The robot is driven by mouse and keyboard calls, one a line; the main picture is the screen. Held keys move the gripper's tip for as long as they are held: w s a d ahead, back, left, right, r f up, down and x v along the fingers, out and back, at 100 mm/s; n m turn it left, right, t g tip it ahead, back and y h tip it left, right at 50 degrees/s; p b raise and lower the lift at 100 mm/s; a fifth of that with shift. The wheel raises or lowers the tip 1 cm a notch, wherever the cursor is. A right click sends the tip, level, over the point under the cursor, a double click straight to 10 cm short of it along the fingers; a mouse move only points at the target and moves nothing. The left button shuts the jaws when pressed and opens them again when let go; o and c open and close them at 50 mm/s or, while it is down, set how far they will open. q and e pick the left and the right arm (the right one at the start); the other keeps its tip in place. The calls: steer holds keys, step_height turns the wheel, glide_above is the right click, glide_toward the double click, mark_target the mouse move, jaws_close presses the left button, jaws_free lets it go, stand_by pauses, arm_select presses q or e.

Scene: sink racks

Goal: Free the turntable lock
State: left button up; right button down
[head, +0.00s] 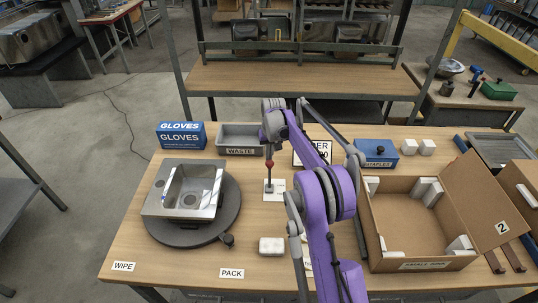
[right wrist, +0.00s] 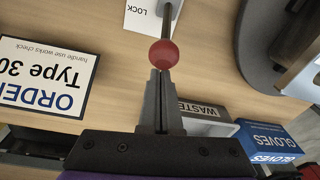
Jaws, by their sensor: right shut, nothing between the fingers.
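The turntable (head: 232,212) is a dark round disc with a steel sink (head: 152,207) on it and a small dark knob (head: 227,239) at its front right edge. Right of it stands the lock lever, a thin grey rod with a red ball (head: 269,164), on a white plate (head: 274,195) marked LOCK in the right wrist view (right wrist: 138,14). My right gripper (right wrist: 160,74) is shut and empty, its tips right at the red ball (right wrist: 164,54); I cannot tell whether they touch. The left gripper is not in view.
A grey WASTE bin (head: 241,134) and blue GLOVES box (head: 181,135) stand behind. An order card (right wrist: 45,75) stands near my right arm. An open carton (head: 420,255) and blue STAPLES box (head: 376,153) are at right.

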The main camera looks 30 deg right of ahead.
mark_target(269, 161)
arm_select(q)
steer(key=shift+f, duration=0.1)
